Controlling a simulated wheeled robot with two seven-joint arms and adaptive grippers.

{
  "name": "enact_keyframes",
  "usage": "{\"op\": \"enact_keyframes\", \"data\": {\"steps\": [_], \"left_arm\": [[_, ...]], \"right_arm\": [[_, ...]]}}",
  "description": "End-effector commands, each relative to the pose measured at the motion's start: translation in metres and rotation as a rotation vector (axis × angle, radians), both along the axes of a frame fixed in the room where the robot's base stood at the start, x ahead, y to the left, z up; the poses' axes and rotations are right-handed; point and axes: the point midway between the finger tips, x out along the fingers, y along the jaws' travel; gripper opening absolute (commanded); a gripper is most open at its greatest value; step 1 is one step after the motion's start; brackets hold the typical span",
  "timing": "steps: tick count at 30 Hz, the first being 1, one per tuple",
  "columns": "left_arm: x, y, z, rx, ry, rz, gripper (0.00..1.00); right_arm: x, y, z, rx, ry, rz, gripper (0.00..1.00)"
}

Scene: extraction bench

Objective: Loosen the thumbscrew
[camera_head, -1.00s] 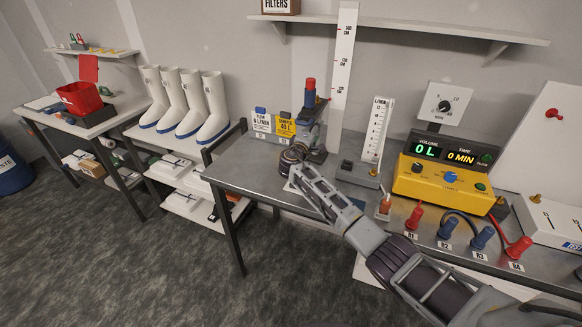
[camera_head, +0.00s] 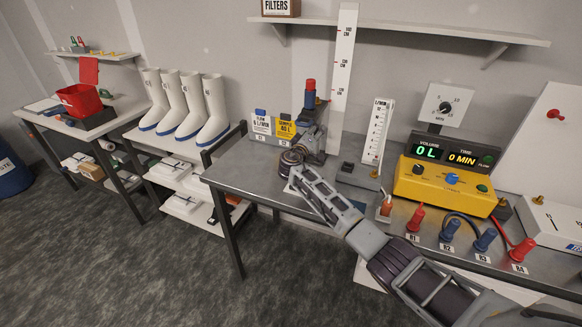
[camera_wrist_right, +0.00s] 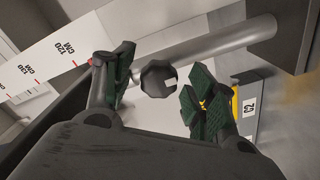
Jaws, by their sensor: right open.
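The thumbscrew (camera_wrist_right: 158,78) shows in the right wrist view as a dark, many-sided knob with a small pale mark, in front of a grey metal rod (camera_wrist_right: 215,42). My right gripper (camera_wrist_right: 158,88) is open, with one green-padded finger on each side of the knob and visible gaps between. Whether the knob lies fully between the pads in depth, I cannot tell. In the head view my right gripper (camera_head: 314,136) is at the stand by the tall ruler, below a red and blue piece (camera_head: 310,92). The thumbscrew cannot be made out there. My left gripper is out of view.
A tall white ruler (camera_head: 342,80) stands just behind the gripper. A flow gauge (camera_head: 376,130) and yellow meter box (camera_head: 445,185) stand to its right. The bench's front left is clear.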

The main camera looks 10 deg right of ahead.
Motion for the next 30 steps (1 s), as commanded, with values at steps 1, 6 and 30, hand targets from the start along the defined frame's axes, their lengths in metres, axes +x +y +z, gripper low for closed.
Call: {"op": "enact_keyframes", "data": {"steps": [1, 6, 30], "left_arm": [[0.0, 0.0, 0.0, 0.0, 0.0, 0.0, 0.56], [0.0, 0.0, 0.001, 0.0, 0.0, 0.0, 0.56], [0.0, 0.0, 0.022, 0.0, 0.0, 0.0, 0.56]], "right_arm": [[0.0, 0.0, 0.0, 0.017, -0.012, 0.0, 0.56], [0.0, 0.0, 0.0, 0.082, -0.055, 0.0, 0.56], [0.001, 0.0, 0.001, 0.347, -0.235, -0.001, 0.56]]}}
